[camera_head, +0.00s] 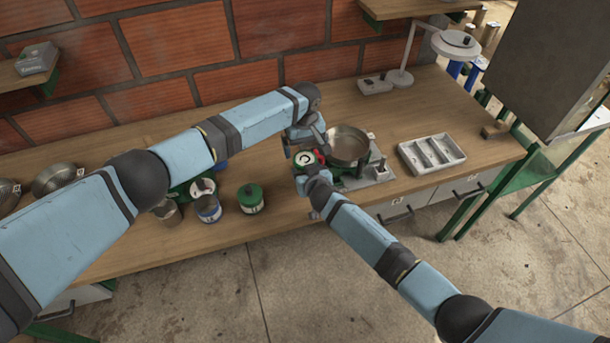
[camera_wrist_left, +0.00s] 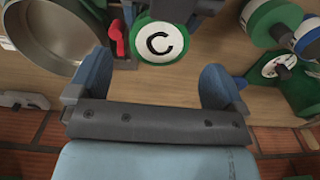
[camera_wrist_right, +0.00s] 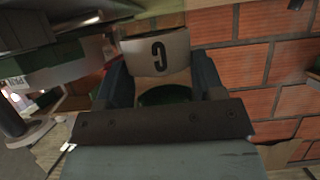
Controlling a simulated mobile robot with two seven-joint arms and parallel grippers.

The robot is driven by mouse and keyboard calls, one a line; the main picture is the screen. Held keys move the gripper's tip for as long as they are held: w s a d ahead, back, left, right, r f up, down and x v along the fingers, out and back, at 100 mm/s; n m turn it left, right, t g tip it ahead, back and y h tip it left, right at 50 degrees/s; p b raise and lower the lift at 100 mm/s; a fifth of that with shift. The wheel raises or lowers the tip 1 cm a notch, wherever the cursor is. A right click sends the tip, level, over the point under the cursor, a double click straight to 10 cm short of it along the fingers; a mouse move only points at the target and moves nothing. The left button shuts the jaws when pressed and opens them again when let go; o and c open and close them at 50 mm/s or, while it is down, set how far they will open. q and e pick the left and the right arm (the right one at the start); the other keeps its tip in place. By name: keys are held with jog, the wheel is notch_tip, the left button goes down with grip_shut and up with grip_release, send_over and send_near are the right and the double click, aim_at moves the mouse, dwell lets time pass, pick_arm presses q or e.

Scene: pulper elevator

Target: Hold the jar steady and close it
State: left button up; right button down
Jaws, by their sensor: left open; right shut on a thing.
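The jar shows in the right wrist view as a pale body with a dark C (camera_wrist_right: 157,52), upside down in the picture. Its green lid with a white disc and a C (camera_head: 306,158) faces up on the bench and shows in the left wrist view (camera_wrist_left: 158,44). Whether the lid is fully seated cannot be told. My right gripper (camera_head: 311,177) is shut on the jar's body from the front side. My left gripper (camera_head: 303,145) is open behind the jar. In the left wrist view its spread fingers (camera_wrist_left: 157,72) point towards the lid, with nothing between them.
A round metal pan (camera_head: 348,145) stands close to the jar's right, with a red part between them. Further right is a grey compartment tray (camera_head: 432,153). To the left stand a green-lidded jar (camera_head: 251,198) and a blue-banded jar (camera_head: 208,208). A lamp (camera_head: 402,76) stands at the back.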

pick_arm(q)
jog(key=shift+o, duration=0.3)
notch_tip(320, 180, up, 12)
dwell(0.6)
pick_arm(e)
jog(key=shift+c, duration=0.8)
grip_release()
jog(key=v, duration=1.3)
jog(key=shift+s+r, duration=0.15)
jog(key=shift+s, duration=0.2)
jog(key=shift+d, duration=0.1)
